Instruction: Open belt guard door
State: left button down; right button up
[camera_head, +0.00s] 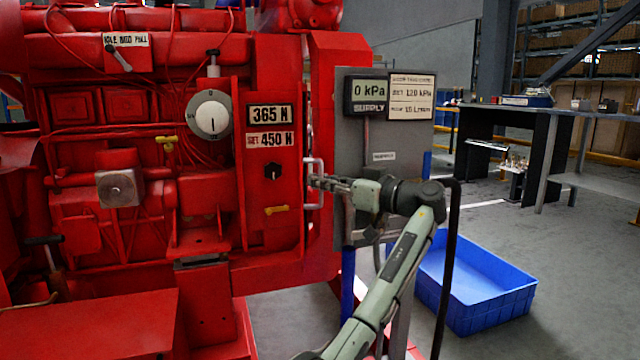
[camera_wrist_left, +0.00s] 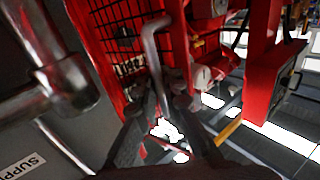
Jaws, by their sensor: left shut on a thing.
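The belt guard door (camera_head: 325,100) is a red panel at the right end of the red pumpset, and its mesh shows in the left wrist view (camera_wrist_left: 108,40). A pale grey U-shaped handle (camera_head: 320,201) stands upright on it, and its bent bar shows in the left wrist view (camera_wrist_left: 151,45). My left gripper (camera_head: 315,182) is shut on the handle, about halfway along its bar. Its fingers show in the left wrist view (camera_wrist_left: 168,105) on both sides of the bar. I cannot tell how far the door stands open. My right gripper is not in view.
A grey panel with a supply gauge (camera_head: 368,94) stands just right of the door, behind my left wrist. A red panel with a black knob (camera_head: 272,172) and yellow lever is left of the handle. A blue crate (camera_head: 480,310) lies on the floor at right.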

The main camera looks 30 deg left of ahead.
pick_arm(q)
jog(key=shift+d+f, duration=0.15)
jog(key=c, duration=1.9)
grip_release()
jog(key=shift+d, duration=0.1)
jog(key=d, duration=0.4)
jog(key=s+d, duration=0.1)
jog(key=d, duration=0.6)
jog(key=shift+s+d, duration=0.2)
jog(key=shift+d, duration=0.2)
